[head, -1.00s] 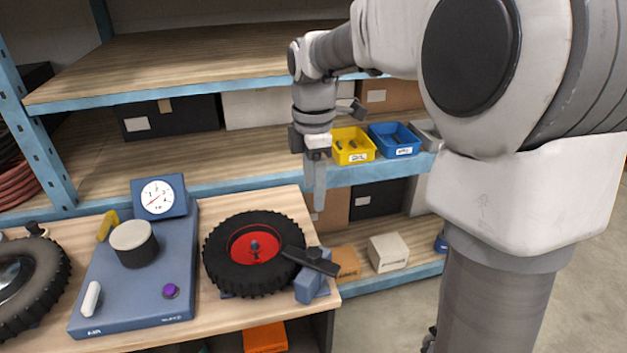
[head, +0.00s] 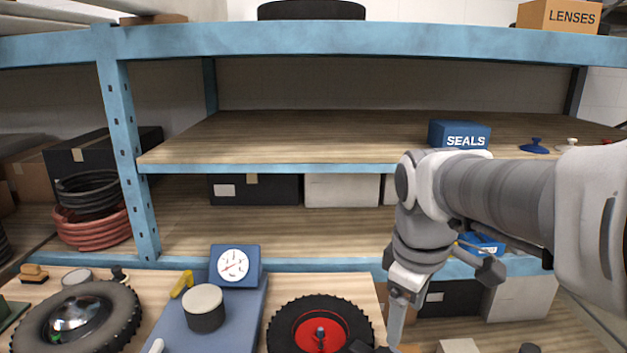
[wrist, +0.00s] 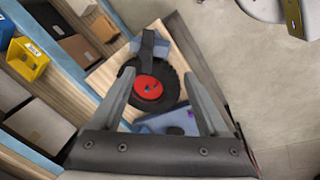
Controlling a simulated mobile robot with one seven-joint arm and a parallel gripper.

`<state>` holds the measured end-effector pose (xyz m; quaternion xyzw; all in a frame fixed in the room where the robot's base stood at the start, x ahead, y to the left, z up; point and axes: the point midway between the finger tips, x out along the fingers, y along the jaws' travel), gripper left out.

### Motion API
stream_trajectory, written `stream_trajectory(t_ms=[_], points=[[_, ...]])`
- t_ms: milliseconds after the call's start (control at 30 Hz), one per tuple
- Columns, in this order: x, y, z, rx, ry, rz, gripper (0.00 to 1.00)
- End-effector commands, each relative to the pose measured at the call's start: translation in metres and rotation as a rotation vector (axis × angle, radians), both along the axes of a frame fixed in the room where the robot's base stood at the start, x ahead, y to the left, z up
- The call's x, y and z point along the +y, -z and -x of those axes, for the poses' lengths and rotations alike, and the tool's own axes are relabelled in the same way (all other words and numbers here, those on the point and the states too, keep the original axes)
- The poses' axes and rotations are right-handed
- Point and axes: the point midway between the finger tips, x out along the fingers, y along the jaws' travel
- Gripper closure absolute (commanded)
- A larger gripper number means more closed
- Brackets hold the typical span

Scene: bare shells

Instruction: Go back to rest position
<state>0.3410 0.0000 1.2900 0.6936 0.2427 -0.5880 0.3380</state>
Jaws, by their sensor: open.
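My gripper (wrist: 165,95) is open and empty in the wrist view, its two grey fingers spread apart. Beyond them, lower down, lies a black tyre with a red hub (wrist: 149,88) on the wooden bench. In the head view my gripper (head: 396,318) hangs downward from my bent arm, to the right of the same tyre (head: 318,328) and in front of the shelf rack. The fingertips are close to the lower frame edge there. Nothing is held.
A blue scale (head: 234,264) with a dial stands on the bench beside a second tyre (head: 75,318). Blue-edged shelves (head: 350,167) run behind. A blue SEALS box (head: 459,135) sits on a shelf above my wrist. Yellow (wrist: 27,59) and blue bins are nearby.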

Motion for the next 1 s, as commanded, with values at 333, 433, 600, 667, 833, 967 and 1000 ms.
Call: stream_trajectory(t_ms=[333,433,600,667,833,967,1000], points=[[0.000,-0.003,0.073,-0.238,0.569,-0.208,0.22],[0.000,0.000,0.085,-0.277,0.680,-0.272,0.22],[0.000,0.004,0.094,-0.305,0.779,-0.336,0.22],[0.000,0.004,0.095,-0.307,0.790,-0.342,0.22],[0.000,0.004,0.095,-0.307,0.794,-0.343,0.22],[0.000,0.004,0.095,-0.307,0.793,-0.343,0.22],[0.000,0.004,0.095,-0.307,0.793,-0.343,0.22]])
